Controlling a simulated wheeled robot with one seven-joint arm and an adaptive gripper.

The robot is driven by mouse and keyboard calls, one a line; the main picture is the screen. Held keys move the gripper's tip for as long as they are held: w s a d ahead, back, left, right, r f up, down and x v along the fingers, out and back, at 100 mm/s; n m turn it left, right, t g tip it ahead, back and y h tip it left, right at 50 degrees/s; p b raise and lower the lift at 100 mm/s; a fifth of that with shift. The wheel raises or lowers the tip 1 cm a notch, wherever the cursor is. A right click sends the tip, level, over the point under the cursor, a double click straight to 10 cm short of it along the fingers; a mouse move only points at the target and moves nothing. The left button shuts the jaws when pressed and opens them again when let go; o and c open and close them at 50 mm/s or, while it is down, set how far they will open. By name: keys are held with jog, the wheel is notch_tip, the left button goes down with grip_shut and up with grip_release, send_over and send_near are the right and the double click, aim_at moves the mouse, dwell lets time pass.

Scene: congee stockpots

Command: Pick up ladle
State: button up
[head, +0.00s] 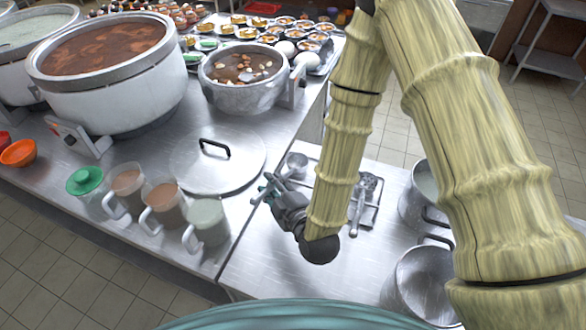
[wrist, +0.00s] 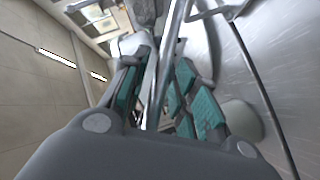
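A steel ladle has its small round bowl (head: 297,160) just beyond my gripper (head: 270,188) in the head view, by the table edge. In the wrist view its thin metal handle (wrist: 167,60) runs lengthwise between the teal-padded fingers of my gripper (wrist: 163,75). The fingers are drawn close on both sides of the handle and appear shut on it. Whether the ladle is clear of the surface cannot be told. Another long-handled utensil (head: 357,212) lies on a small tray (head: 376,213) to the right, partly hidden by my arm.
A round pot lid (head: 225,165) and several cups (head: 207,222) stand left of my gripper. A pot of soup (head: 243,80) and a large stockpot (head: 105,90) stand behind. Steel pots (head: 424,285) stand at the right. The front of the table (head: 290,265) is clear.

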grip_shut()
